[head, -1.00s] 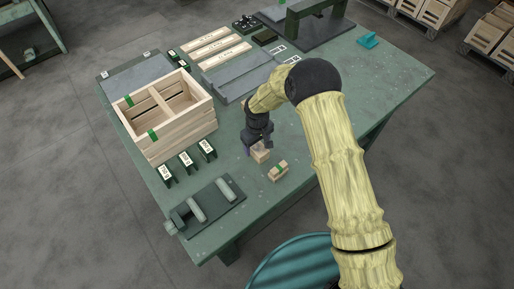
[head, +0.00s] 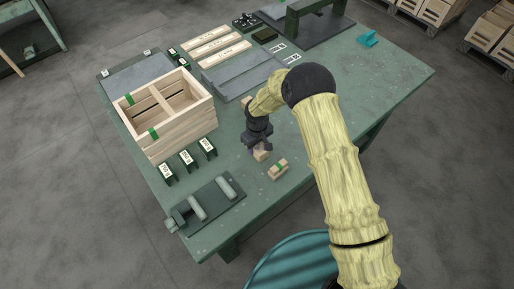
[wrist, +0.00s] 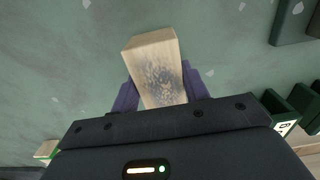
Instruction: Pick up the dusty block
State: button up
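The dusty block (wrist: 160,72) is a pale wooden block with a dark grey smudge over its upper face, seen close in the wrist view. It stands on the green table, and the lower part of it (head: 261,156) shows beneath my gripper (head: 258,147) in the head view. My gripper (wrist: 161,92) has a purple finger on each side of the block in the wrist view. No clear gap shows between fingers and block, but I cannot tell whether they press on it.
A second block with a green band (head: 278,168) lies close by at the lower right. A wooden crate (head: 180,138), several dark labelled holders (head: 187,158) and a grey fixture (head: 205,205) stand to the left. The table's right side (head: 385,80) is mostly clear.

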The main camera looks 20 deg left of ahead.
jog(key=shift+r, duration=0.15)
notch_tip(320, 180, up, 8)
jog(key=b, duration=0.2)
jog(key=shift+r+b, duration=0.25)
jog(key=shift+b, duration=0.1)
jog(key=shift+r, duration=0.6)
